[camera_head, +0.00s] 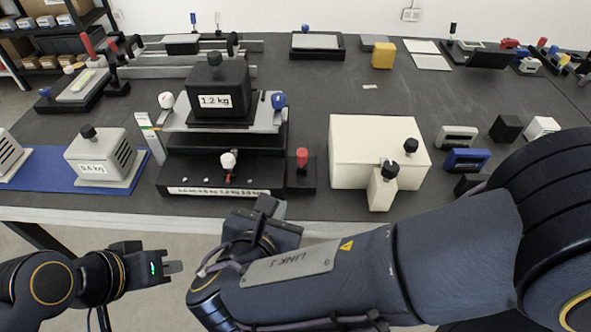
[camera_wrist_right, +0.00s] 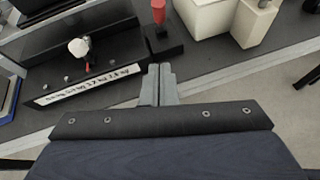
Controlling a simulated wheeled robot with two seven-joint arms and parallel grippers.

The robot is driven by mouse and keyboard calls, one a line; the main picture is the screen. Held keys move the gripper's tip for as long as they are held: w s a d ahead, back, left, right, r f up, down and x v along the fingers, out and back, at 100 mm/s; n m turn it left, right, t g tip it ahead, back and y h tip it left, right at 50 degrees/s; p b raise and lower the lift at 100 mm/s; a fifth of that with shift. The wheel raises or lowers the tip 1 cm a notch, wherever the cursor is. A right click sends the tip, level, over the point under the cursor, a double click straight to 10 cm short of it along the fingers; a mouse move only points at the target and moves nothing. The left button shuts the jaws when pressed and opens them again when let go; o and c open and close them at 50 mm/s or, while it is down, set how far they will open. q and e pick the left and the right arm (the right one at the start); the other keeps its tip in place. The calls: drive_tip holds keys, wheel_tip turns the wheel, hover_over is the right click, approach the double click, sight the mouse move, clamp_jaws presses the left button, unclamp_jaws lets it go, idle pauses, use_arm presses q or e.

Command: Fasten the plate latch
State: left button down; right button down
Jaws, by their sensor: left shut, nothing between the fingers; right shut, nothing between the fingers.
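A grey plate (camera_head: 180,122) lies on a black stand, with a white knob (camera_head: 166,100) at its left end and a blue knob (camera_head: 278,101) at its right. A black 1.2 kg weight (camera_head: 215,90) sits on it. Below, the stand's front carries a white-knobbed lever (camera_head: 228,161) with a red tip, also in the right wrist view (camera_wrist_right: 78,47). A red knob (camera_head: 301,157) stands upright on a black block to the right. I cannot tell which is the latch. My right gripper (camera_wrist_right: 157,84) is shut and empty, just before the stand. My left gripper (camera_head: 174,267) is shut, empty, off the table's front.
A cream box (camera_head: 365,145) with a smaller black-knobbed block (camera_head: 382,187) stands right of the stand. A 0.6 kg weight (camera_head: 98,160) stands on a blue mat (camera_head: 45,170) at left. The table's front edge runs just under the stand.

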drive_tip(key=b, duration=0.1)
approach(300, 163)
drive_tip(key=f, duration=0.3)
drive_tip(key=shift+w+f, duration=0.3)
drive_tip(key=shift+w, duration=0.1)
drive_tip(key=w, duration=0.1)
drive_tip(key=w+d, duration=0.1)
drive_tip(key=w, duration=0.1)
drive_tip(key=w+r, duration=0.1)
drive_tip(key=shift+w+d+r, duration=0.1)
drive_tip(key=shift+w+d, duration=0.05)
drive_tip(key=shift+d, duration=0.1)
